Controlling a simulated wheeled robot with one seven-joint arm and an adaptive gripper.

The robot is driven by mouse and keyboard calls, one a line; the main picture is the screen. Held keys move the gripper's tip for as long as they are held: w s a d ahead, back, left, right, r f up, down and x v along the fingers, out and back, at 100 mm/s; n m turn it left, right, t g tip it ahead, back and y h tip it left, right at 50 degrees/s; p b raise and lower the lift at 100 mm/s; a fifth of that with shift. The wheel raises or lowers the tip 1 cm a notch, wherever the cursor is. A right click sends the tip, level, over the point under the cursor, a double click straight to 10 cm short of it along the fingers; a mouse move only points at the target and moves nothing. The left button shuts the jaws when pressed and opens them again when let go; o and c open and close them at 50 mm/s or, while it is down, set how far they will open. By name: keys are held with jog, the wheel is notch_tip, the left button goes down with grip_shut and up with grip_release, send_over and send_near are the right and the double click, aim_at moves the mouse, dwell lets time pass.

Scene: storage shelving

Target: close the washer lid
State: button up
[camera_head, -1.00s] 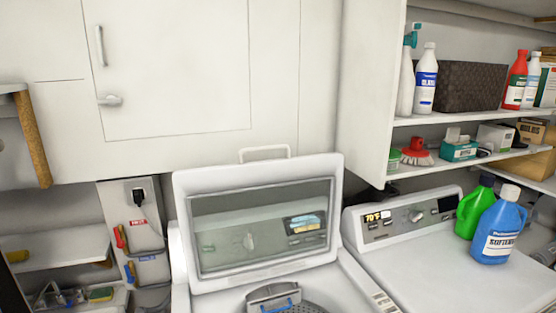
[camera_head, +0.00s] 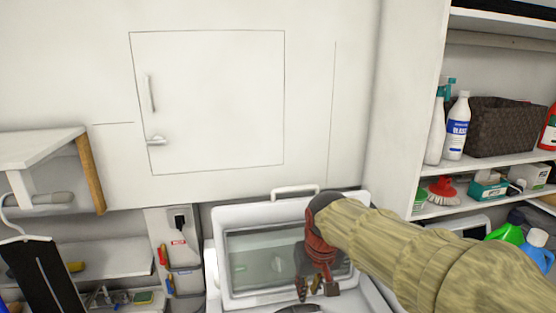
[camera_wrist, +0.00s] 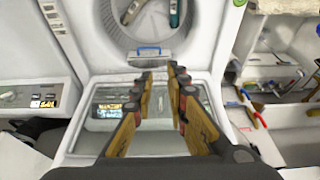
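The washer lid (camera_head: 235,215) stands raised at the back of the white washer in the head view, with a grey window and a handle (camera_head: 295,190) along its top edge. My gripper (camera_head: 318,290) hangs in front of the right part of the lid and hides some of it. In the wrist view the lid (camera_wrist: 78,145) lies behind and below my fingers, and the open drum (camera_wrist: 195,32) shows at the top. The two fingers of my gripper (camera_wrist: 160,73) are apart with nothing between them. I cannot tell whether they touch the lid.
A wall cabinet (camera_head: 215,100) hangs above the lid. Shelves with bottles and a dark basket (camera_head: 490,127) stand at the right. Green and blue jugs (camera_head: 535,247) are at the lower right, partly cut off. A black hanging item (camera_head: 45,275) is at the lower left.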

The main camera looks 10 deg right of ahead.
jog(key=shift+t, duration=0.6)
jog(key=w+r+p, duration=0.3)
jog(key=w+r, duration=0.2)
jog(key=w, duration=0.4)
jog(key=w+r+p, duration=0.3)
jog(key=w+r, duration=0.1)
jog(key=w, duration=0.6)
jog(key=w+r+p, duration=0.4)
jog(key=w+r, duration=0.1)
jog(key=w, duration=0.4)
jog(key=shift+w+a+r, duration=0.1)
jog(key=shift+w+r, duration=0.2)
jog(key=shift+w, duration=0.1)
grip_shut()
notch_tip(320, 180, up, 8)
jog(key=t, duration=0.1)
send_over(280, 189)
jog(key=w, duration=0.2)
notch_tip(280, 189, down, 10)
jog(key=p, duration=0.1)
jog(key=shift+w+r, duration=0.25)
jog(key=shift+w, duration=0.2)
jog(key=shift+s, duration=0.15)
jog(key=shift+f, duration=0.1)
